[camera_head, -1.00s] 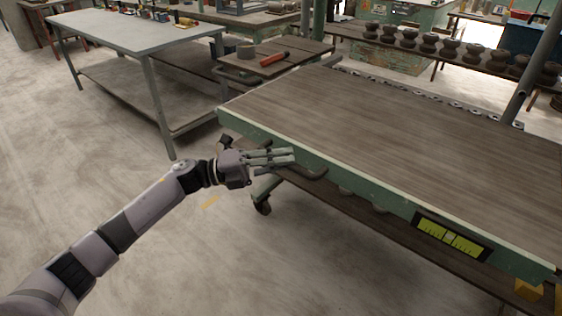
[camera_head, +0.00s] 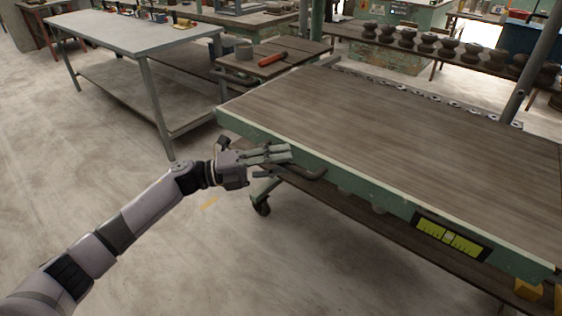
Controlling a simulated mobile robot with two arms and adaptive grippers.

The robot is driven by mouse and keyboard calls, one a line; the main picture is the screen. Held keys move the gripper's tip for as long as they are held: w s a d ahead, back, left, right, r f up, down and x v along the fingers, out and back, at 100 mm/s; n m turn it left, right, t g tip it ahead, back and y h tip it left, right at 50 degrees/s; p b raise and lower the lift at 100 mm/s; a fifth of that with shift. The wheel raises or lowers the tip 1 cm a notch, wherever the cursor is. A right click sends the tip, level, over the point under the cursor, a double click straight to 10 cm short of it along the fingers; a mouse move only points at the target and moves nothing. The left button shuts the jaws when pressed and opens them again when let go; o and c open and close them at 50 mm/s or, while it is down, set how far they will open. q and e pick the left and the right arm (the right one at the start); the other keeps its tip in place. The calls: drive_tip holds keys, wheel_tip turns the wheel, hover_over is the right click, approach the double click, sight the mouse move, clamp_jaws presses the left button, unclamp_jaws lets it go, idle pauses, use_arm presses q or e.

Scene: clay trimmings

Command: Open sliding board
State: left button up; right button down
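The large brown wooden board (camera_head: 400,120) lies flat as the top of a green-framed wheeled table on the right. The frame's green front edge (camera_head: 350,184) runs from the near left corner toward the lower right. My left gripper (camera_head: 272,154) is at the left part of this edge, with its fingers extended and apart. The fingers overlap the green edge in the picture; contact cannot be told. A dark curved handle-like bar (camera_head: 308,173) is just below and right of the fingertips. Nothing is visible in the gripper. My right gripper is out of view.
A grey-topped metal table (camera_head: 125,32) stands at the upper left. A small wooden table (camera_head: 278,66) with a red-handled tool stands behind the board. Several dark pots (camera_head: 428,42) line a back bench. The floor (camera_head: 95,165) at left is clear.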

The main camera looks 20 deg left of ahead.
use_arm(q)
drive_tip(key=v, duration=1.1)
drive_tip(key=shift+s+a, duration=0.2)
drive_tip(key=shift+a, duration=0.2)
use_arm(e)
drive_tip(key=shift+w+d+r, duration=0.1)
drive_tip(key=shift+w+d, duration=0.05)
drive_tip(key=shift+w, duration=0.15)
